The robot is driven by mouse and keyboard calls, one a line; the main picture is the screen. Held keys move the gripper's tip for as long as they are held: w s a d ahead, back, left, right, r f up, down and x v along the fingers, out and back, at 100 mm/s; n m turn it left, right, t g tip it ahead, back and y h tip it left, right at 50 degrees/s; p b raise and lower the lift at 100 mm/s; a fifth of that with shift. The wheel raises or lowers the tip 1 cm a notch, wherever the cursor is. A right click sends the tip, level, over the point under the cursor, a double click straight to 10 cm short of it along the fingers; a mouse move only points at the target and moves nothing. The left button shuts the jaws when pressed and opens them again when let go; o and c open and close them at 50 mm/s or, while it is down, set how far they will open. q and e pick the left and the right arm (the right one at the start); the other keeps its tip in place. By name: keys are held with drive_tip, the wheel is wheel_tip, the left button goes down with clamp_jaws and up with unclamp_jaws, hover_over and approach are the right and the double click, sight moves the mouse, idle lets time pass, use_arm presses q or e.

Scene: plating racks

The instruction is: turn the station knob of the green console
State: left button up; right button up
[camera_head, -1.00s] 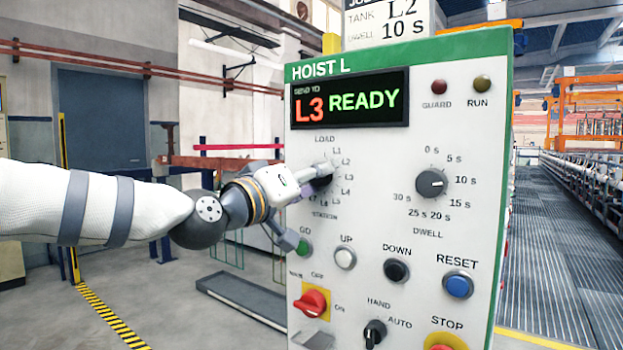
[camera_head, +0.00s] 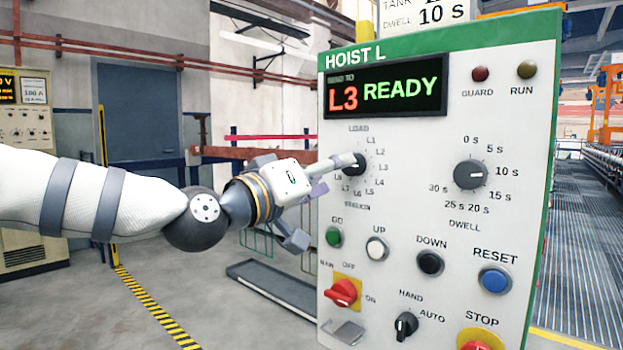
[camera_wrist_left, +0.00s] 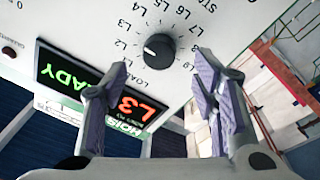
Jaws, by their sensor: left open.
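The green console (camera_head: 530,50) is a white panel with a green border, headed HOIST L. Its display (camera_head: 385,92) reads SEND TO L3 in red and READY in green. The station knob (camera_head: 356,168) is black and partly hidden by a finger in the head view. In the left wrist view the knob (camera_wrist_left: 160,47) is fully visible, its white mark roughly toward L2. My left gripper (camera_head: 335,176) is open in front of the dial. Its fingers (camera_wrist_left: 162,68) show apart in the left wrist view, with the knob beyond their tips. My right gripper is out of view.
The dwell knob (camera_head: 470,174) is right of the station dial. GO (camera_head: 334,236) and UP (camera_head: 377,248) buttons and a red main switch (camera_head: 341,292) are below. A low grey tray (camera_head: 280,295) lies on the floor left of the console.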

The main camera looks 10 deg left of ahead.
use_arm(q)
drive_tip(key=v, duration=0.7)
drive_tip(key=shift+s+f, duration=0.1)
